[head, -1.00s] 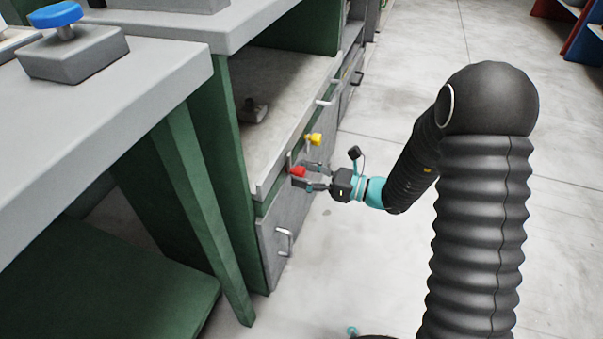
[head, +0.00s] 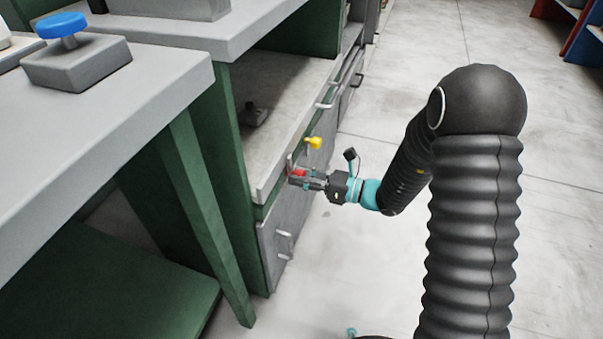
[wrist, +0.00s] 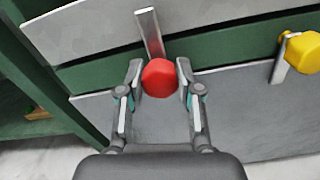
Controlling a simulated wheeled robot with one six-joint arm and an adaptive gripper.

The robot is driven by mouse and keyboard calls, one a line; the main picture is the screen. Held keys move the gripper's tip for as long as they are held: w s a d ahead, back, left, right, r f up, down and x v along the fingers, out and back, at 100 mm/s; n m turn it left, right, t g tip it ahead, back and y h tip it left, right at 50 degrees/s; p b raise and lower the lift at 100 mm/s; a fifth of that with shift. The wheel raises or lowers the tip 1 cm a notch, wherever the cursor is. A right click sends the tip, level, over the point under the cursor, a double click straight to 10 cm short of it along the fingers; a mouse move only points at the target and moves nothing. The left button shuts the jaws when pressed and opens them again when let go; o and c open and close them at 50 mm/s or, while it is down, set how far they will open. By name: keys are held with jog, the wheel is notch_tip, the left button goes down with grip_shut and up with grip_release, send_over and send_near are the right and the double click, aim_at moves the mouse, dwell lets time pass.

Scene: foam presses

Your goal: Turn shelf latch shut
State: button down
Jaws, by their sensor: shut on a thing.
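The shelf latch has a red knob (wrist: 160,78) and a flat metal bar (wrist: 149,33) that points up across the green rail and the grey shelf edge in the wrist view. My gripper (wrist: 159,80) is shut on the red knob, one finger on each side. In the head view my gripper (head: 299,179) is at the front of the cabinet, and the red knob (head: 298,172) shows partly behind its fingers. A second latch with a yellow knob (wrist: 302,52) sits to the right in the wrist view, its bar pointing down. It also shows in the head view (head: 314,142).
A grey drawer front (head: 283,222) with a metal handle lies below the latches. A green-legged table with a grey top (head: 150,95) stands on the left, bearing a blue knob on a grey block (head: 75,65). Open floor (head: 375,270) lies right of the cabinet.

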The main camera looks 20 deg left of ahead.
jog(key=c, duration=0.8)
grip_release()
jog(key=shift+o, duration=0.2)
jog(key=d, duration=1.2)
jog(key=shift+s, duration=0.45)
